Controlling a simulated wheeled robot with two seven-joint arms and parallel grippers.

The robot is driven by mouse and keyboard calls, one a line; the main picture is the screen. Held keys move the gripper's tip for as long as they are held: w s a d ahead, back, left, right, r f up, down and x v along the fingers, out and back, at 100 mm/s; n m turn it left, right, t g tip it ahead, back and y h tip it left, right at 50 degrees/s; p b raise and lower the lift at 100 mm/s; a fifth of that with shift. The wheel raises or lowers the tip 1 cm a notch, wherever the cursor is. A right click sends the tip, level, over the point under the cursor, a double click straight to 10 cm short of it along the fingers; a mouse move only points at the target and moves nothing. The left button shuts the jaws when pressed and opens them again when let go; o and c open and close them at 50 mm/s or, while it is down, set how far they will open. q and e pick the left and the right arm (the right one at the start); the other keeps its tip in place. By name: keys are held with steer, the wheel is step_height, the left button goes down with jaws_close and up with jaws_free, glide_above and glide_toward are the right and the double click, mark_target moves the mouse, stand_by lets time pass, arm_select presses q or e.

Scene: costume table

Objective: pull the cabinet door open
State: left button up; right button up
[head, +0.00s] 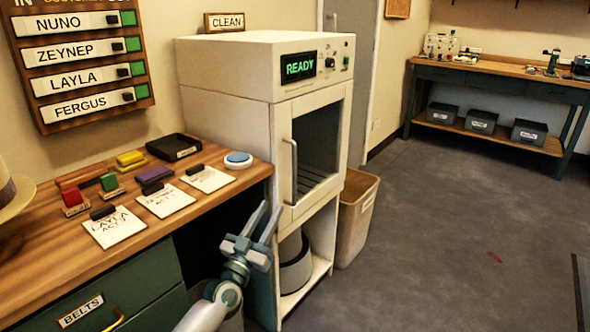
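The white cabinet (225,95) stands at the right end of the wooden counter, with a lit READY display on its top panel. Its door (284,137) has a pale frame around a dark window, with rack bars visible inside, and looks closed. A vertical bar handle (294,172) runs along the door's left side. My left gripper (270,206) is in front of the cabinet's lower left, below and left of the handle. Its two fingers point up and are apart with nothing between them. It does not appear to touch the handle. My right gripper is out of view.
The counter (235,186) holds cards, stamps and a blue-topped round object (238,159) near the cabinet. A tan bin (353,222) stands right of the cabinet. The grey floor beyond is mostly clear.

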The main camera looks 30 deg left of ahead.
mark_target(293, 170)
arm_select(q)
steer(key=b+x, duration=0.1)
steer(key=x, duration=1.5)
steer(key=shift+w+r, duration=0.1)
steer(key=shift+w, duration=0.3)
jaws_close()
